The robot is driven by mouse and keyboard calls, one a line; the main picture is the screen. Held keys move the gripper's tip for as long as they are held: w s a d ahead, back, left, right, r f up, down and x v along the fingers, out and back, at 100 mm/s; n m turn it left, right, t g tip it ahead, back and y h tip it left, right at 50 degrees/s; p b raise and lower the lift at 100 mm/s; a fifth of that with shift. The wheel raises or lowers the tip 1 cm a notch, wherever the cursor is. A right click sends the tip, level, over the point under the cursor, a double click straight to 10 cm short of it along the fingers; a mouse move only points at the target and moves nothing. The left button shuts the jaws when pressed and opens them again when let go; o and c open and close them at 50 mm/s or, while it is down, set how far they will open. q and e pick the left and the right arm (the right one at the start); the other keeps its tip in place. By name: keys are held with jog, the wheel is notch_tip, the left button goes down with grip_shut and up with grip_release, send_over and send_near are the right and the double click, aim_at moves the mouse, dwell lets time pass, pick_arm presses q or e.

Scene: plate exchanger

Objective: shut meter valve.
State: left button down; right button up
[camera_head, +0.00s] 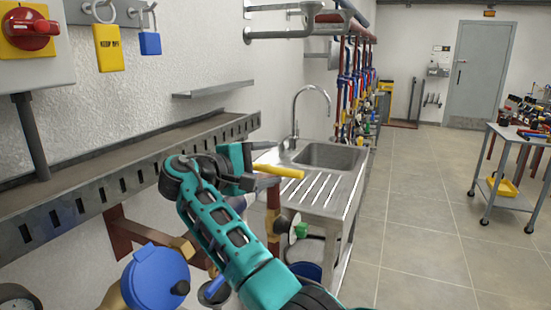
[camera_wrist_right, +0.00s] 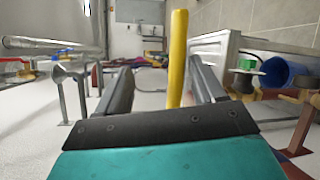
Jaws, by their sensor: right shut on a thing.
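The meter valve's yellow lever (camera_head: 280,170) sticks out to the right from my right gripper (camera_head: 245,165), in front of the sink. The right wrist view shows the yellow lever (camera_wrist_right: 178,60) upright between the two dark fingers of the gripper (camera_wrist_right: 162,90), which is shut on it. The valve body is mostly hidden behind my right arm in the head view. A blue-lidded round meter (camera_head: 156,277) sits on brass pipe fittings at the lower left. My left gripper is not in view.
A steel sink (camera_head: 325,155) stands just behind the gripper. A slotted metal cable tray (camera_head: 75,190) runs along the left wall. A red-brown pipe (camera_head: 273,215) with a green-handled tap (camera_head: 299,230) stands close by.

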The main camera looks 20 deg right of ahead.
jog(key=s+p+v, duration=0.1)
jog(key=v, duration=0.9)
jog(key=shift+p, duration=0.35)
jog(key=shift+s+f, duration=0.1)
jog(key=shift+f, duration=0.05)
dwell(0.4)
